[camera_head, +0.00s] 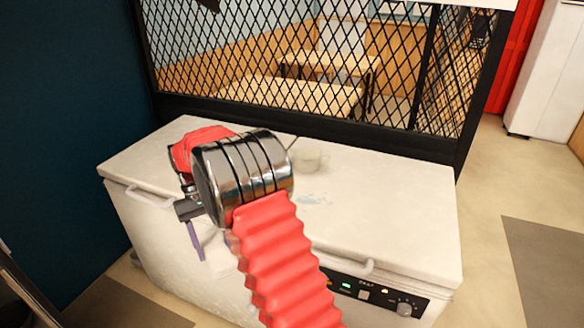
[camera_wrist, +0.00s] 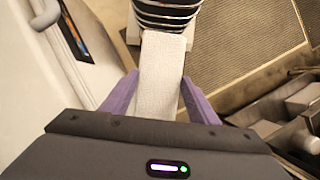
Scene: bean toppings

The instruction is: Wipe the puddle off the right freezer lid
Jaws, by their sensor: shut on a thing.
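The white chest freezer stands below the mesh partition. The right freezer lid (camera_head: 400,222) is closed. A small pale bluish puddle (camera_head: 314,199) lies on its top, just right of my arm. My gripper (camera_head: 195,241) hangs in front of the freezer's left half, below the lid edge, away from the puddle. In the wrist view, the purple fingers of my gripper (camera_wrist: 160,98) are shut on a whitish cloth or sponge (camera_wrist: 162,72); I cannot tell which. In the head view, a pale patch of it shows beside the fingers. My arm hides part of the freezer top.
Lid handles (camera_head: 352,268) stick out along the front edge, above a control panel (camera_head: 375,293). The black mesh partition (camera_head: 300,120) rises behind. The lid's right side is clear.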

